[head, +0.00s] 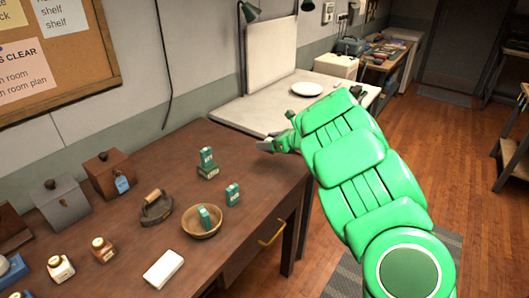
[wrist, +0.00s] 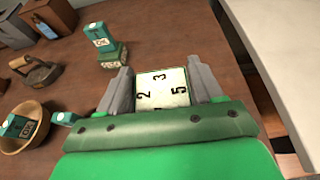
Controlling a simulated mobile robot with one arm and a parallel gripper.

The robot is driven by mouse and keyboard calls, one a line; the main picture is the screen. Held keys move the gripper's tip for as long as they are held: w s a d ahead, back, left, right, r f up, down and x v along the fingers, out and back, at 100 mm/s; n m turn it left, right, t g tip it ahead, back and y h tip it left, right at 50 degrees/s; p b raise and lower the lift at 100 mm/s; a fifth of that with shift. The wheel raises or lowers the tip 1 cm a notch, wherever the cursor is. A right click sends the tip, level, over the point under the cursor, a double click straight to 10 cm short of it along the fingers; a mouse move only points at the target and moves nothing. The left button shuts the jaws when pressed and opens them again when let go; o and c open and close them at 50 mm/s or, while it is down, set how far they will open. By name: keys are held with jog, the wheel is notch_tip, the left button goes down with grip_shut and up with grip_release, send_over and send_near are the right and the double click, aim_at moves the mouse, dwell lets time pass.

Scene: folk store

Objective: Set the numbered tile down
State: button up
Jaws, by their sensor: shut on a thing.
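My gripper (wrist: 162,90) is shut on the numbered tile (wrist: 161,85). The tile is pale, with dark digits such as 3, 2 and 5, and sits between the two grey fingers. My gripper (head: 268,146) also shows in the head view, over or near the right edge of the brown table; the tile cannot be made out there. In the wrist view the tile's lower edge is hidden by the green gripper body. I cannot tell whether the tile touches the table.
On the brown table (head: 140,215) stand a stack of green boxes (head: 207,162), a single green box (head: 233,194), a wooden bowl (head: 201,233) holding another, an old iron (head: 156,208) and a white block (head: 163,269). A pale counter (head: 250,112) adjoins behind, with a white plate (head: 307,89).

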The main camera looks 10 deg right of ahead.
jog(key=w+f, duration=0.2)
jog(key=w, duration=0.4)
send_over(264, 156)
jog(key=shift+s+f, duration=0.1)
jog(key=shift+f, duration=4.9)
jog(key=o, duration=1.2)
jog(key=shift+c, duration=0.2)
